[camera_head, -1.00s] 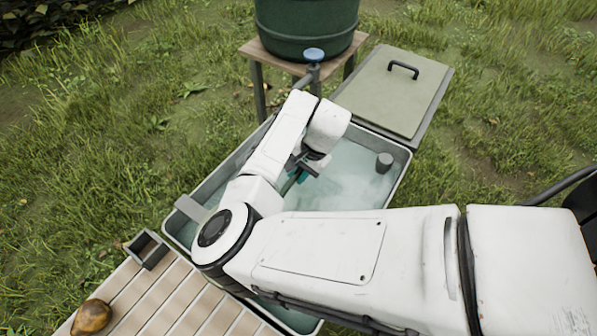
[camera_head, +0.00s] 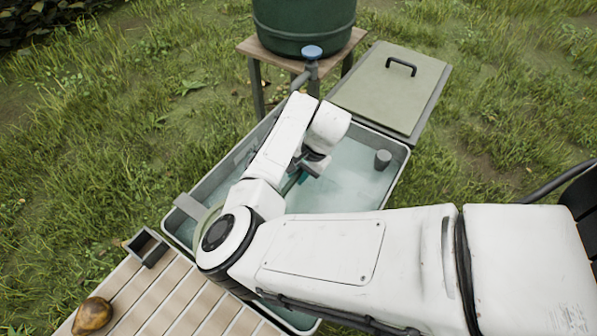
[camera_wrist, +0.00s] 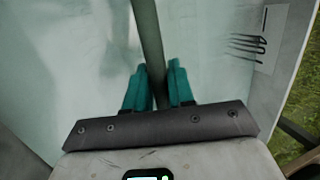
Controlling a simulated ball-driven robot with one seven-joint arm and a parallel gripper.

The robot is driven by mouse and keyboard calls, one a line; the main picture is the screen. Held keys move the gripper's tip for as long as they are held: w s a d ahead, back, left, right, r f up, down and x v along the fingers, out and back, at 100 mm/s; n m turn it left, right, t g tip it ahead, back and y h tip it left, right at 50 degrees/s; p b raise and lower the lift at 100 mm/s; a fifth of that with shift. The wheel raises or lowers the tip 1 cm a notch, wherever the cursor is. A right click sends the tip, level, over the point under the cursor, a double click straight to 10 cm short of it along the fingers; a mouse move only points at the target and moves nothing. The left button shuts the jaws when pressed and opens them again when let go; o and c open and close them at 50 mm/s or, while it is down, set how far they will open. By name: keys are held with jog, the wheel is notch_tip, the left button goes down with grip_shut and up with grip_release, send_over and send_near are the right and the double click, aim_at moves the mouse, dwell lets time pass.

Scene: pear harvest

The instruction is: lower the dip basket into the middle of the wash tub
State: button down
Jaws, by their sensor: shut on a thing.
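The wash tub (camera_head: 398,173) is a long grey-rimmed trough of pale, cloudy water. My gripper (camera_head: 308,168) is over the middle of the tub, partly covered by my arm. In the wrist view, the teal fingers of my gripper (camera_wrist: 158,80) are shut on a dark grey-green rod, seemingly the dip basket's handle (camera_wrist: 148,30). The rod runs up out of the picture between the fingertips. The basket's body is not clearly seen, so its depth in the water cannot be told. A pale curved edge (camera_head: 204,216) shows beside my elbow; I cannot tell what it belongs to.
A grey upright cylinder (camera_head: 382,159) stands in the tub's right end. A blue-knobbed tap (camera_head: 312,53) and green barrel (camera_head: 305,25) stand behind. A lidded box (camera_head: 392,90) adjoins the back right.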

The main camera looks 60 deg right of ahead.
jog(key=shift+s, duration=0.1)
jog(key=c, duration=0.9)
grip_release()
jog(key=shift+f, duration=0.1)
jog(key=v, duration=1.1)
